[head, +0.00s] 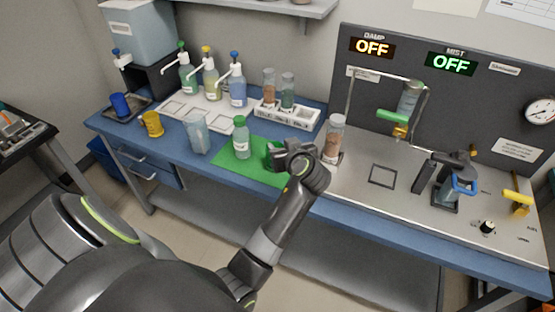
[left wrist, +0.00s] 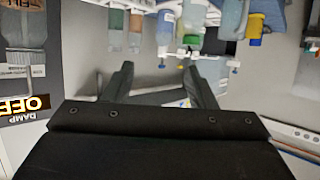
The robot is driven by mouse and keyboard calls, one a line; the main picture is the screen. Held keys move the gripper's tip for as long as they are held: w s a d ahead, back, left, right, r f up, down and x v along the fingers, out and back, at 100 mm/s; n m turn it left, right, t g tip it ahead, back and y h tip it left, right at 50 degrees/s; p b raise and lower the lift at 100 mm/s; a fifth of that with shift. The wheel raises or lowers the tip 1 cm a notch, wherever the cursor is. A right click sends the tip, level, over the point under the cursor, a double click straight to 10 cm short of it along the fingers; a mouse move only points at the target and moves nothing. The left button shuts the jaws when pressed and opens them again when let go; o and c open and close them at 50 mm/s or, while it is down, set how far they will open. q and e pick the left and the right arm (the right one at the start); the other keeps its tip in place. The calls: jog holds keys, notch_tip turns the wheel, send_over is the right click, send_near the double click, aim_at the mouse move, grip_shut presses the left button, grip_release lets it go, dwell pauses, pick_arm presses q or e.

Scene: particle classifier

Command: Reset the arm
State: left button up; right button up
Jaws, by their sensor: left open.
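My left arm (head: 278,225) reaches up from the bottom of the head view over the front of the bench. Its gripper (head: 277,155) is above the right part of the green mat (head: 228,164), to the right of the green-capped bottle (head: 241,138). In the left wrist view the two dark fingers (left wrist: 160,78) stand apart with nothing held between them. That view is upside down, with the bench bottles beyond the fingers. My right gripper is in neither view.
A tall jar of brown particles (head: 333,140) stands close to the gripper's right. A clear beaker (head: 197,133), yellow mug (head: 152,124), blue cup (head: 120,105), pump bottles (head: 237,88) and a white rack (head: 285,113) stand left and behind. The DAMP display (head: 372,47) reads OFF.

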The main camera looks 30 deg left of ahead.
pick_arm(q)
jog(key=s+a+f+m+g+h, duration=0.1)
jog(key=s+f+m+h, duration=0.1)
jog(key=s+f, duration=0.35)
jog(key=s+a+f+m+g+h, duration=0.1)
jog(key=s+f+h, duration=0.15)
jog(key=s, duration=0.55)
jog(key=s+d+f+m+g+h, duration=0.1)
jog(key=s+d+m+h, duration=0.2)
jog(key=s, duration=0.7)
jog(key=s+d+f+m+g+h, duration=0.15)
jog(key=s+m, duration=0.25)
jog(key=s, duration=0.6)
notch_tip(320, 180, down, 26)
jog(key=a+g+b, duration=0.1)
jog(key=b, duration=0.1)
jog(key=s+d+f+g, duration=0.1)
jog(key=s+f, duration=1.4)
jog(key=f, duration=0.2)
jog(key=shift+d+f+h+b, duration=0.15)
jog(key=shift+f+h+b, duration=0.15)
jog(key=shift+b, duration=0.1)
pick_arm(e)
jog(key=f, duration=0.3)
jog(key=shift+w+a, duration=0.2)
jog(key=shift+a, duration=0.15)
